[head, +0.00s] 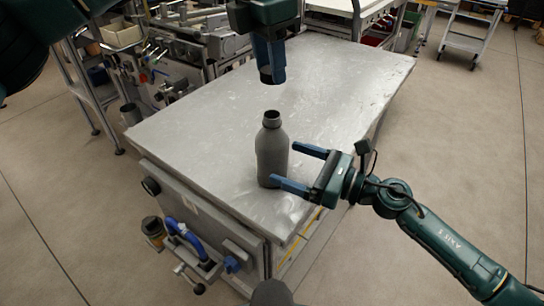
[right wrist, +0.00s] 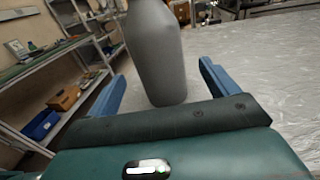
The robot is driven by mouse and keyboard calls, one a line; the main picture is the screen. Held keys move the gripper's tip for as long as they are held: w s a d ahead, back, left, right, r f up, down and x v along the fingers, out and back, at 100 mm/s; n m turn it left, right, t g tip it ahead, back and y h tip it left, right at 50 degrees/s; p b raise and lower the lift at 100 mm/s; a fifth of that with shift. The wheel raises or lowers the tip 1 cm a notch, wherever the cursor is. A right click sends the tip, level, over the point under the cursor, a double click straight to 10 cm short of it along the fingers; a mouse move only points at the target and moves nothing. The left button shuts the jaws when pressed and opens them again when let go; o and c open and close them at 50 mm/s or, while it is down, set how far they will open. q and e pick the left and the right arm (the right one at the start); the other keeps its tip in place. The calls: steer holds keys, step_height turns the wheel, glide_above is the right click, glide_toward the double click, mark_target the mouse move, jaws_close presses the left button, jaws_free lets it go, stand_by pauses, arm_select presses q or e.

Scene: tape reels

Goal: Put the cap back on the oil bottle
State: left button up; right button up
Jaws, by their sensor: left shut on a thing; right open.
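The grey oil bottle (head: 272,158) stands upright and uncapped on the metal table (head: 200,135), its dark open mouth facing up. My left gripper (head: 270,74) is above the bottle, pointing down and shut on a small dark thing (head: 266,78), probably the cap, mostly hidden by the fingers. A clear gap separates it from the bottle mouth. My right gripper (head: 283,164) is open at the bottle's right side, low down. In the right wrist view the bottle (right wrist: 157,55) shows between the two blue fingers, its top cut off. I cannot tell whether a finger touches it.
The tabletop around the bottle is otherwise clear. The table's front edge (head: 215,200) is close to the bottle, with a blue clamp-like fitting (head: 187,238) below it. Machinery (head: 165,60) stands behind at the left and a wheeled step ladder (head: 468,38) at the far right.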

steer(key=shift+x, duration=2.35)
steer(key=shift+c, duration=0.5)
steer(key=c, duration=1.3)
arm_select(q)
glide_above(274, 114)
steer(key=shift+s+a+f, duration=0.1)
steer(key=shift+a+f, duration=0.1)
steer(key=shift+f, duration=1.05)
steer(key=shift+s+a+f, duration=0.1)
steer(key=shift+a+f, duration=0.1)
steer(key=shift+f, duration=1.05)
arm_select(e)
steer(key=shift+c, duration=0.4)
